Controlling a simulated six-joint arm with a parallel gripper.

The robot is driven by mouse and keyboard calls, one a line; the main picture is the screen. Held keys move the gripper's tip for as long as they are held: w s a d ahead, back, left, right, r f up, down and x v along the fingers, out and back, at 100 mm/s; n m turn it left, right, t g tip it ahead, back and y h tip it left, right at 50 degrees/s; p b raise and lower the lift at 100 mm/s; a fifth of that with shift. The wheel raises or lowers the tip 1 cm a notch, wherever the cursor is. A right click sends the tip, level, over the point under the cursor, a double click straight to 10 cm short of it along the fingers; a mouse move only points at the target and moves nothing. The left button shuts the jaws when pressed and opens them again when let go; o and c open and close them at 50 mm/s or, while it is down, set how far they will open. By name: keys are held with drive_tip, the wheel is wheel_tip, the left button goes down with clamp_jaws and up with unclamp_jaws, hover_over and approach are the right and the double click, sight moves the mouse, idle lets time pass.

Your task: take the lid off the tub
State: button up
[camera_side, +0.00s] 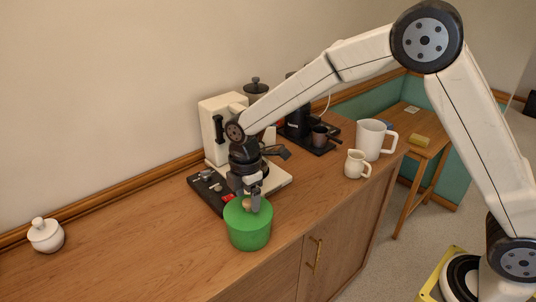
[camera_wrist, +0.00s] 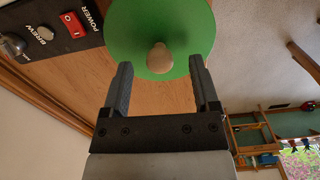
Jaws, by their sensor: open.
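The green tub (camera_side: 249,233) stands on the wooden counter near its front edge, with its green lid (camera_side: 233,212) on top. In the wrist view the lid (camera_wrist: 186,22) is a green disc with a round, light wooden knob (camera_wrist: 160,59) at its middle. My gripper (camera_side: 254,203) points down over the lid, close to the knob. In the wrist view my gripper (camera_wrist: 161,65) is open, with one finger on each side of the knob and gaps on both sides. I cannot tell whether the fingertips touch the lid.
A white and black coffee machine (camera_side: 220,113) stands right behind the tub. A small cream jug (camera_side: 355,164) and a white pitcher (camera_side: 370,138) stand to the right. A white lidded pot (camera_side: 46,236) sits far left. The counter between pot and tub is clear.

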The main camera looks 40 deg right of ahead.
drive_tip(key=shift+f, duration=0.5)
clamp_jaws()
